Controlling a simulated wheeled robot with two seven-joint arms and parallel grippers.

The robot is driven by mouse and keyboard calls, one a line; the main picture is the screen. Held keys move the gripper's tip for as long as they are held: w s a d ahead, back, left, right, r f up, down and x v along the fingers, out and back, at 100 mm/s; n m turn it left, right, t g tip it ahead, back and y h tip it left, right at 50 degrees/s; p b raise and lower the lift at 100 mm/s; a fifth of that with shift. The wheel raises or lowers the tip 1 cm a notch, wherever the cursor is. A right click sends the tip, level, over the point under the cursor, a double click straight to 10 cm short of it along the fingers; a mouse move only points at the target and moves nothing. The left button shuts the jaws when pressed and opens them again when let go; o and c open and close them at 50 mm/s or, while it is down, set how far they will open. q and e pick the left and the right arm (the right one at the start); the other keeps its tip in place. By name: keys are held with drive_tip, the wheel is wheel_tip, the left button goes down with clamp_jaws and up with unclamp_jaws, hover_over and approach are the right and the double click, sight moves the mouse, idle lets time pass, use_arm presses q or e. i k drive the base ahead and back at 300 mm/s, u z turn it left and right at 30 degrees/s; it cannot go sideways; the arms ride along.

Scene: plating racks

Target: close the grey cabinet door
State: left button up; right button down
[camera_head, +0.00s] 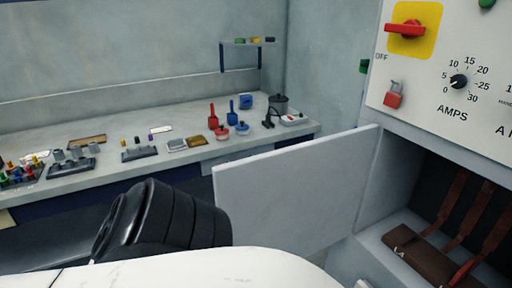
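The grey cabinet door (290,193) stands open, swung out to the left from the cabinet (372,185) on the right. Its hinge edge meets the cabinet near the right end of the panel. The cabinet's dark inside (430,175) is open to view. A black, ribbed part of my arm shows at lower left, in front of the door's lower left corner. A white part of my body covers the bottom middle. Neither gripper's fingers can be made out, so I cannot tell whether anything touches the door.
Above is a control panel (440,60) with a red switch (405,29) and a dial (459,82). A workbench (110,171) with small tools and parts runs along the back left wall, behind the door.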

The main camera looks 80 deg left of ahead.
sight(300, 200)
drive_tip(key=k, duration=0.15)
drive_tip(key=z, duration=2.2)
drive_tip(key=k, duration=2.25)
drive_tip(key=u, duration=2.15)
drive_tip(key=i, duration=0.5)
drive_tip(key=u, duration=0.2)
drive_tip(key=k, duration=0.4)
drive_tip(key=z, duration=0.85)
